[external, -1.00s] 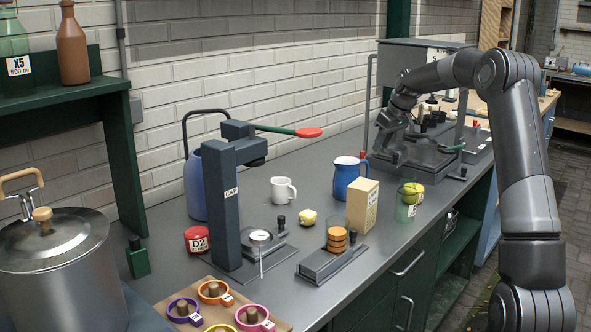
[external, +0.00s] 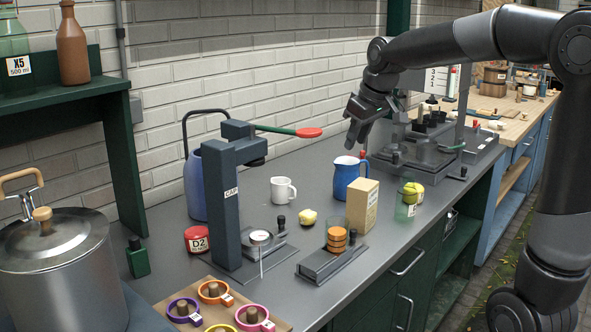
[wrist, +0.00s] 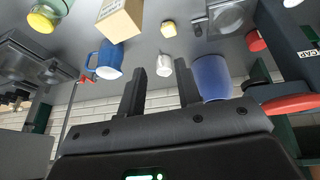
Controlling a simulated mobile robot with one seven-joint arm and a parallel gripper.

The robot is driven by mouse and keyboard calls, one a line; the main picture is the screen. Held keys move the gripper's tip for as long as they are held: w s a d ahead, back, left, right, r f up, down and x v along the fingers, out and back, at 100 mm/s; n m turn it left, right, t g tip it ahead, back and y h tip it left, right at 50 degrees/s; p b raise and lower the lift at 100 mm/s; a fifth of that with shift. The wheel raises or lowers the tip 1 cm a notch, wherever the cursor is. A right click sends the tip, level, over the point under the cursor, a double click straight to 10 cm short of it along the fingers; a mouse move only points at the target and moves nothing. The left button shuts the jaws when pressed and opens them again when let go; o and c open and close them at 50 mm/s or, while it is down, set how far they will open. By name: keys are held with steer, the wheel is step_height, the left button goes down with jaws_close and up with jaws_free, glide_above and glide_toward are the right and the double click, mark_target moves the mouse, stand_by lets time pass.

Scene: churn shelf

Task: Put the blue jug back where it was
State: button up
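The blue jug (external: 345,177) stands upright on the grey counter, just behind the tan box, with a white rim and a handle at its right. It also shows in the wrist view (wrist: 107,60), upper left, beyond the fingers. My gripper (external: 354,132) is above the counter, over and slightly behind the jug, apart from it. In the wrist view my gripper (wrist: 160,80) has its two fingers spread with nothing between them; the white mug (wrist: 165,66) shows in the gap, farther off.
The tan box (external: 362,206) stands close in front of the jug. The capping press (external: 228,200) stands farther left.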

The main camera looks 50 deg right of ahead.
steer(key=s+a+f, duration=0.2)
steer(key=s+a, duration=0.5)
steer(key=s, duration=0.3)
steer(key=s+a+f+t+y, duration=0.1)
steer(key=s+a+f, duration=0.2)
steer(key=s+a, duration=0.4)
steer(key=s, duration=0.4)
steer(key=shift+s+a+n, duration=0.25)
steer(key=shift+a+n, duration=0.05)
steer(key=shift+a, duration=0.1)
